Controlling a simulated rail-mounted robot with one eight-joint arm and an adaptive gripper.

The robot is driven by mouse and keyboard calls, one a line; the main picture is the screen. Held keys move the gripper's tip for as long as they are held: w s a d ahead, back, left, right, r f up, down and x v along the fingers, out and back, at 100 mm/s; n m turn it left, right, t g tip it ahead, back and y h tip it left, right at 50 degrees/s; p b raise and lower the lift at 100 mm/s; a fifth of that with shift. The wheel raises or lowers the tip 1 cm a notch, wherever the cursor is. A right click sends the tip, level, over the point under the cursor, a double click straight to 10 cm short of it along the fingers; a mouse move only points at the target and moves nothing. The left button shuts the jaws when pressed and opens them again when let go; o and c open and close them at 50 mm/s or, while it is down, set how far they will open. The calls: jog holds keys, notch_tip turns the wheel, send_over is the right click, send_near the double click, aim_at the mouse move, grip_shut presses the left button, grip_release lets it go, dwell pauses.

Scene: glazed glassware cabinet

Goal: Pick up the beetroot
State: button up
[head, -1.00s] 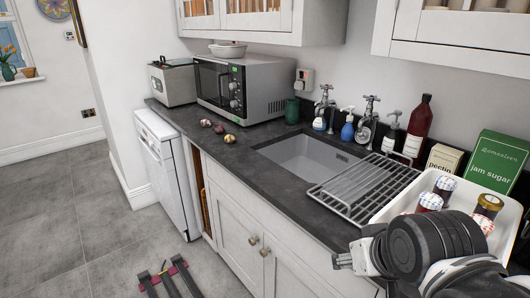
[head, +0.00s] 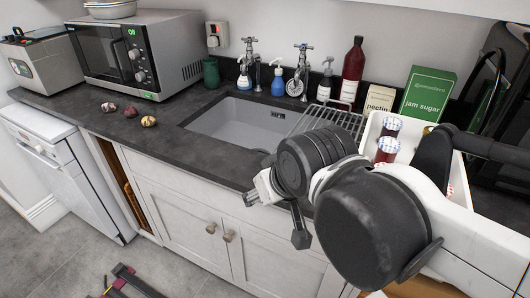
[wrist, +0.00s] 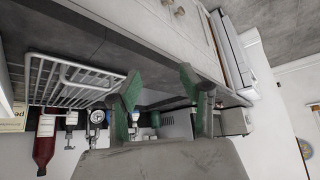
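Three small round items lie on the dark worktop in front of the microwave in the head view: a dark red one (head: 108,107), a reddish one (head: 130,111) and a yellowish, dark-marked one (head: 148,121). They are too small to tell for sure which is the beetroot; the reddish ones look closest. My gripper (head: 262,190) is over the worktop's front edge, near the sink, to the right of these items and well apart from them. In the wrist view my gripper (wrist: 160,92) has its two green-padded fingers spread apart, with nothing held between them.
The sink (head: 245,122) lies between the round items and a wire rack (head: 325,118). Taps and bottles stand behind it. The microwave (head: 140,55) stands behind the items. A white tray with jars (head: 387,150) is at the right. The worktop around the items is clear.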

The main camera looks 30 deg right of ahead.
dwell(0.3)
jog(key=o, duration=0.6)
